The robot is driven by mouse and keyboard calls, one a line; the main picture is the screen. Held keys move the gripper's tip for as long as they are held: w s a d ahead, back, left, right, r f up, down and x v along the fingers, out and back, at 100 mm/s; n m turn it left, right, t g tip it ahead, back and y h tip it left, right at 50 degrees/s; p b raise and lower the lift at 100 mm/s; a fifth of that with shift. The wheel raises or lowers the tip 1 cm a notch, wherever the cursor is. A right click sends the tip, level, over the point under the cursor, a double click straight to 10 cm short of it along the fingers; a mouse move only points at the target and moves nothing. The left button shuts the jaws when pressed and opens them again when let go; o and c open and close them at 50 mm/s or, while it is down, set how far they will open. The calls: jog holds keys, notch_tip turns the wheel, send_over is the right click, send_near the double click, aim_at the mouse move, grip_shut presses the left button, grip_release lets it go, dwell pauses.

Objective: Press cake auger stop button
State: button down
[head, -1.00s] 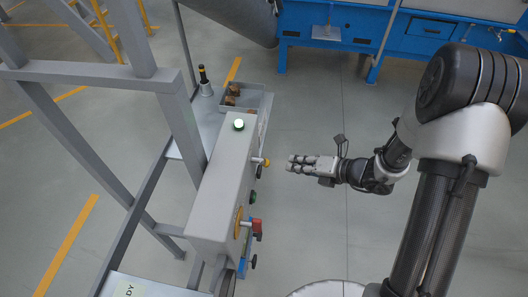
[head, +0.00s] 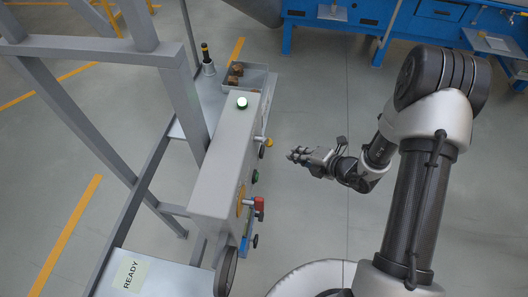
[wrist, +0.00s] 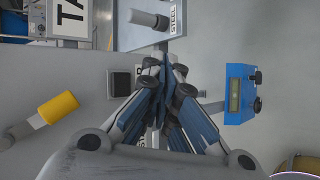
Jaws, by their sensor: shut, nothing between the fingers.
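The grey control box (head: 224,160) stands left of my arm in the head view, with its controls on the side facing my gripper. In the wrist view my shut fingers (wrist: 165,72) cover the middle of a grey panel. A black square (wrist: 121,83) shows beside them, its label mostly hidden. I cannot tell which control is the stop button.
In the wrist view a yellow-ended handle (wrist: 58,108) juts out at left and a blue box with a display (wrist: 240,94) sits at right. A grey tray (head: 250,78) stands behind the control box. Floor between box and arm is clear.

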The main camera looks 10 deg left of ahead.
aim_at(262, 152)
jog(key=a, duration=0.6)
jog(key=shift+b, duration=0.3)
jog(key=shift+w+a, duration=0.1)
jog(key=shift+a, duration=0.05)
dwell(1.0)
jog(key=shift+a, duration=0.3)
